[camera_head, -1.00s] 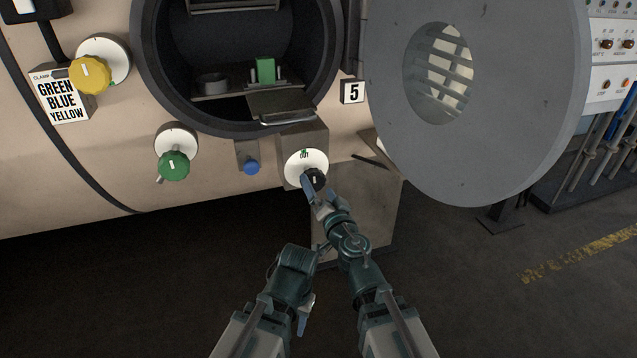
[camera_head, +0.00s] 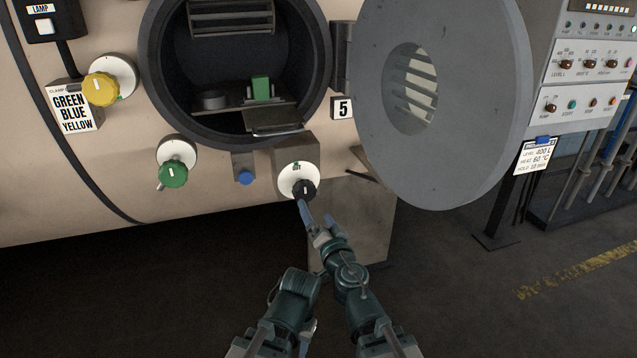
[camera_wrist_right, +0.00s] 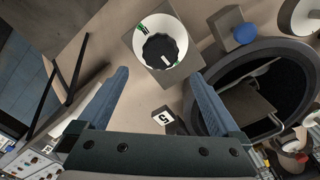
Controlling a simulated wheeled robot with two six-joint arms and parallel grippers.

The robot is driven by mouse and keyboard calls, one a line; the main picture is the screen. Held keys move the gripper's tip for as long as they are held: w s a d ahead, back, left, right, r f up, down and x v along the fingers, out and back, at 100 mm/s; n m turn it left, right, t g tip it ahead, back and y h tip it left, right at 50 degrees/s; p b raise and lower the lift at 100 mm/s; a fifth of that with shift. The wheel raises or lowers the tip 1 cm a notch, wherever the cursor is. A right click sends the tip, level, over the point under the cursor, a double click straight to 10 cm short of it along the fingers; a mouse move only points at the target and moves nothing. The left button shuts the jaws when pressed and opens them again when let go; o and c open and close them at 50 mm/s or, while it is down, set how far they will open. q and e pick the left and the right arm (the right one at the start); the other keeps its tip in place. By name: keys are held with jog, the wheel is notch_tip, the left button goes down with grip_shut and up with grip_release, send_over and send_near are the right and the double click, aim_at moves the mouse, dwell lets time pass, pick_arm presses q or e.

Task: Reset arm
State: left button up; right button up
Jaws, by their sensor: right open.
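My right gripper (camera_head: 318,222) is open and empty, just below and in front of the black knob (camera_head: 304,189) on its white dial under the round opening. In the right wrist view the two blue fingers of the right gripper (camera_wrist_right: 162,100) stand wide apart. The black knob (camera_wrist_right: 160,52) shows beyond the fingertips, apart from them, with a white dial and green marks around it. My left arm (camera_head: 290,305) is folded low in the head view beside the right arm. A finger of the left gripper (camera_head: 308,330) shows partly, but its jaw opening is hidden.
The round machine door (camera_head: 470,120) stands open at the right. The opening (camera_head: 215,70) holds a green block (camera_head: 260,88) and a grey ring (camera_head: 214,100). A yellow knob (camera_head: 100,88), green knob (camera_head: 173,174) and blue button (camera_head: 245,178) sit on the drum. A control panel (camera_head: 590,75) is at right.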

jog(key=s+d+f+g+h, duration=0.4)
jog(key=d+f+g+h, duration=0.4)
jog(key=d+f, duration=0.4)
jog(key=s+a+f+n+g+y, duration=0.1)
jog(key=s+a+f+n+g, duration=0.15)
jog(key=s, duration=0.35)
jog(key=s+a+f+n+g, duration=0.1)
jog(key=s+f+n+g, duration=0.25)
jog(key=s, duration=0.25)
jog(key=s+a+f+n+g+y, duration=0.1)
jog(key=s+a+f+n+g, duration=0.2)
jog(key=s, duration=0.4)
notch_tip(320, 180, up, 27)
jog(key=d+p, duration=0.1)
jog(key=p, duration=2.7)
jog(key=shift+w+r, duration=0.15)
jog(key=shift+w, duration=0.2)
